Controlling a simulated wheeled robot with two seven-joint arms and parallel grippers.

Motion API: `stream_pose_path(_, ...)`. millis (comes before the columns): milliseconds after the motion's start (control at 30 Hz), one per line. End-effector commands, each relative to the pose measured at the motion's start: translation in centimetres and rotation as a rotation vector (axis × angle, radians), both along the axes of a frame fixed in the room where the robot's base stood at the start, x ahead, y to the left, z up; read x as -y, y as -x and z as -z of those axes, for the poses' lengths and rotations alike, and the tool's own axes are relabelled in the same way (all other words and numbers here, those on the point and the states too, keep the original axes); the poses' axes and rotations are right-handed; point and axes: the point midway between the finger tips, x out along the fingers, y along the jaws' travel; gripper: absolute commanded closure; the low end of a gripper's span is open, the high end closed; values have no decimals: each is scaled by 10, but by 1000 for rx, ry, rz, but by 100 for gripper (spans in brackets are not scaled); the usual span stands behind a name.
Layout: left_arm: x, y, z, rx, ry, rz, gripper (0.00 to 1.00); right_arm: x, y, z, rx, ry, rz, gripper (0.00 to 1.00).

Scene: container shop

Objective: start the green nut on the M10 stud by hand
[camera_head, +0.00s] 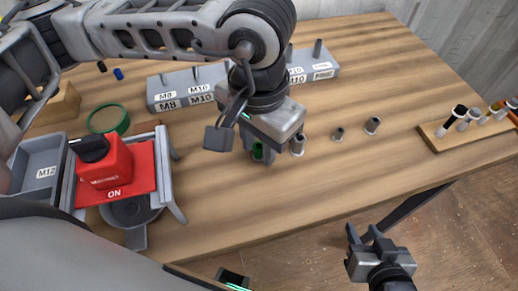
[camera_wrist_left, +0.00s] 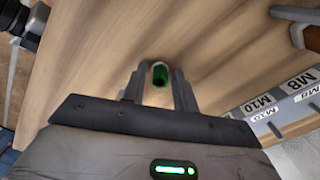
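The green nut (camera_head: 257,151) stands near the middle of the wooden table. In the left wrist view the green nut (camera_wrist_left: 160,76) shows between the fingertips of my left gripper (camera_wrist_left: 160,82), with what looks like a narrow gap at each side. In the head view my left gripper (camera_head: 264,154) points down at the nut and partly hides it. The grey stud block (camera_head: 180,88) at the back carries upright studs and M8 and M10 labels; my left arm hides its middle. My right gripper (camera_head: 362,236) is open and empty, beyond the table's front edge.
Several grey nuts (camera_head: 338,134) stand right of the green one. A rack of dark and light pegs (camera_head: 465,124) is at far right. A green ring (camera_head: 108,119), a red ON unit (camera_head: 112,170) and a grey M12 bin (camera_head: 40,160) are at left. The front middle is clear.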

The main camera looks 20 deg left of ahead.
Motion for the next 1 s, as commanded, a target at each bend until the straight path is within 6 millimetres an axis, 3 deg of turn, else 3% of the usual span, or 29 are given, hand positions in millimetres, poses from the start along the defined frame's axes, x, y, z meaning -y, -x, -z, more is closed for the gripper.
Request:
stream_pose_path(67,0,0,-1,0,0,0,71,0,0,0,0,0,0,64)
stream_pose_path(167,0,0,0,0,0,0,96,0,0,-1,0,0,0,64)
stream_pose_path(200,0,0,0,0,0,0,100,0,0,-1,0,0,0,64)
stream_pose_path(467,0,0,-5,1,0,0,100,0,0,-2,0,0,0,64)
stream_pose_path(1000,0,0,-47,1,0,0,100,0,0,-19,-1,-1,0,64)
